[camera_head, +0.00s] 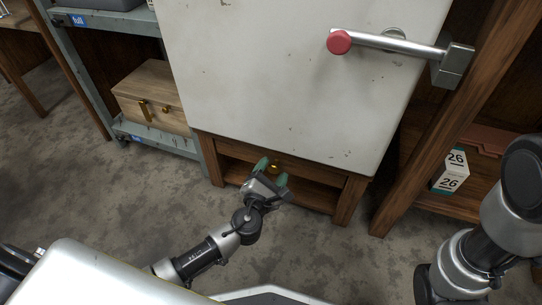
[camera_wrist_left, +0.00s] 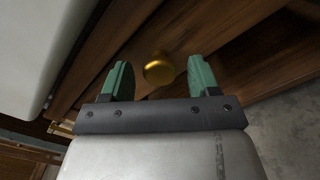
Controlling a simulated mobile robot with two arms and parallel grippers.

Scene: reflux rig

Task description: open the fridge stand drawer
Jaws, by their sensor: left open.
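The wooden fridge stand (camera_head: 347,199) is under the white fridge (camera_head: 285,75). Its drawer front shows in the left wrist view (camera_wrist_left: 215,60), with a round brass knob (camera_wrist_left: 158,68) on it. I cannot tell whether the knob is fully between the fingertips. My right gripper is not in view; only part of my right arm shows at the right.
The fridge has a metal handle (camera_head: 390,42) with a red end. A grey shelf with a wooden box (camera_head: 152,97) stands at left. A wooden cabinet at right holds a box marked 26 (camera_head: 450,171). Bare floor (camera_head: 330,255) lies in front of the stand.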

